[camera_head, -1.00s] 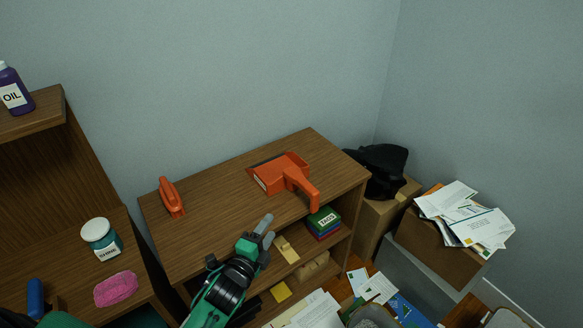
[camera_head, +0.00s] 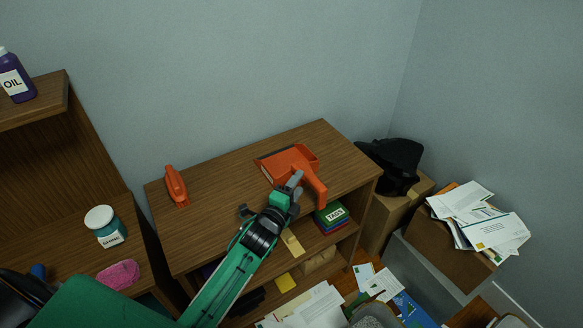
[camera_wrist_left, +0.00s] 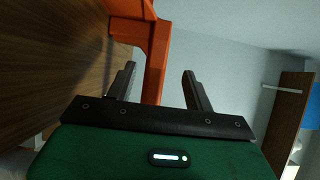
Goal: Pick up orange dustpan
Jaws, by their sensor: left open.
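The orange dustpan (camera_head: 287,162) lies on the top of the wooden shelf, its handle (camera_head: 313,188) pointing toward the front right edge. My left gripper (camera_head: 295,182) is open at the dustpan's near side, just left of the handle in the head view. In the left wrist view the orange handle (camera_wrist_left: 157,62) stands beyond the open fingers (camera_wrist_left: 158,85), closer to the left finger. My right gripper is not in view.
An orange tool (camera_head: 176,186) stands on the left of the wooden shelf top (camera_head: 225,195). A black bag (camera_head: 392,165) on a cardboard box is to the right. Below the top are boxes labelled TACKS (camera_head: 331,215). The shelf top between the two orange things is clear.

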